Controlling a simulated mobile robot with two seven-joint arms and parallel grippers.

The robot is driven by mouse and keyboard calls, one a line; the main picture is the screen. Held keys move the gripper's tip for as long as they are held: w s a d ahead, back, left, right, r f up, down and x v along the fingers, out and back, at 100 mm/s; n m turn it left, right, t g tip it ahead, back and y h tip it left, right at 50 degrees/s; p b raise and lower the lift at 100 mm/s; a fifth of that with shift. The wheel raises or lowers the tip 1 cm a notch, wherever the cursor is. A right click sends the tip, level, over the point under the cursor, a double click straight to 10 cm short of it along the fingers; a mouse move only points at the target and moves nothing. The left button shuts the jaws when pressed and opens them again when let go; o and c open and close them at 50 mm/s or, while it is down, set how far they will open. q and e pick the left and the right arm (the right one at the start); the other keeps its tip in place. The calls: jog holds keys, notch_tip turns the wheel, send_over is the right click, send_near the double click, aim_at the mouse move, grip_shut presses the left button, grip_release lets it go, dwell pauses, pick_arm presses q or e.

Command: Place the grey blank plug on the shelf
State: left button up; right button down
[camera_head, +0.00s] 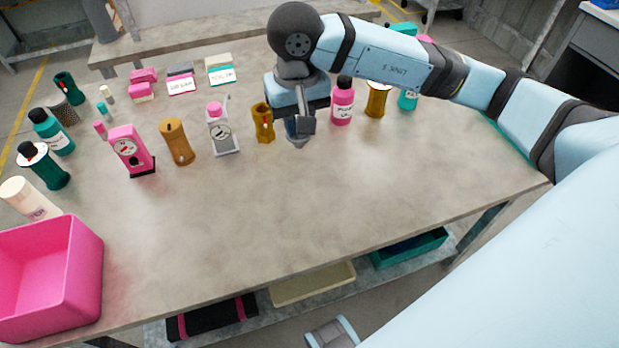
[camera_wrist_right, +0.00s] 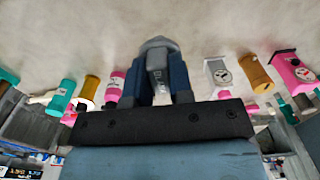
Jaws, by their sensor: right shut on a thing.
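My right gripper (camera_head: 303,120) is above the middle of the table, fingers pointing down. It is shut on the grey blank plug (camera_head: 297,142), whose lower end shows below the fingers. In the right wrist view the grey plug (camera_wrist_right: 157,58) sits between the two dark blue fingers of the gripper (camera_wrist_right: 160,75). I cannot tell whether the plug touches the tabletop. A shelf (camera_head: 385,288) runs below the table's front edge, partly hidden by the table. My left gripper is not in view.
On the shelf are a teal tray (camera_head: 410,248), a cream tray (camera_head: 312,284) and a black-and-pink tray (camera_head: 212,318). A yellow-brown part (camera_head: 262,122) and a pink bottle (camera_head: 342,102) flank the gripper. A pink bin (camera_head: 60,275) stands front left. The table's front middle is clear.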

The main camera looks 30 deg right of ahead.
notch_tip(320, 180, down, 19)
jog(key=shift+f, duration=0.1)
dwell(0.3)
jog(key=shift+f, duration=0.2)
jog(key=c, duration=1)
grip_release()
jog(key=shift+r, duration=0.1)
